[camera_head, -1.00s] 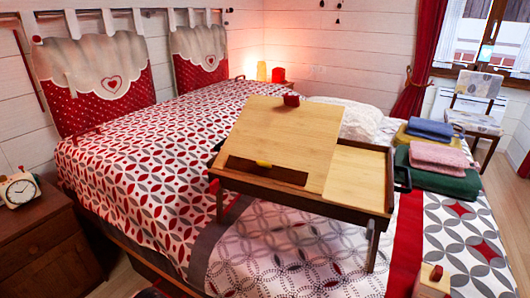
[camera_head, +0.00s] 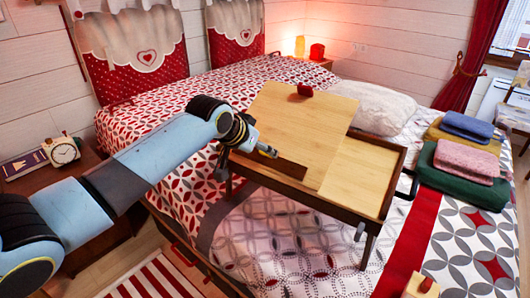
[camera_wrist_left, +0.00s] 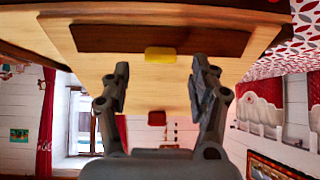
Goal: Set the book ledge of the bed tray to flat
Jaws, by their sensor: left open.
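The wooden bed tray (camera_head: 392,165) stands on its legs on the bed. Its large light panel (camera_head: 300,120) is tilted, with a red knob (camera_head: 304,90) at the upper edge. The book ledge (camera_head: 292,168) is a dark strip along the panel's lower part, partly hidden by my left gripper (camera_head: 271,152). The ledge's angle is hard to tell. In the left wrist view the ledge (camera_wrist_left: 110,40) bears a yellow tab (camera_wrist_left: 160,54). My left gripper (camera_wrist_left: 160,66) is open and empty, its fingertips on either side of the tab and apart from it. My right gripper is out of view.
Folded towels (camera_head: 466,160) lie on the bed right of the tray, and a white pillow (camera_head: 375,105) lies behind it. A nightstand with a clock (camera_head: 62,151) stands at the left. A wooden block (camera_head: 421,286) shows at the lower right.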

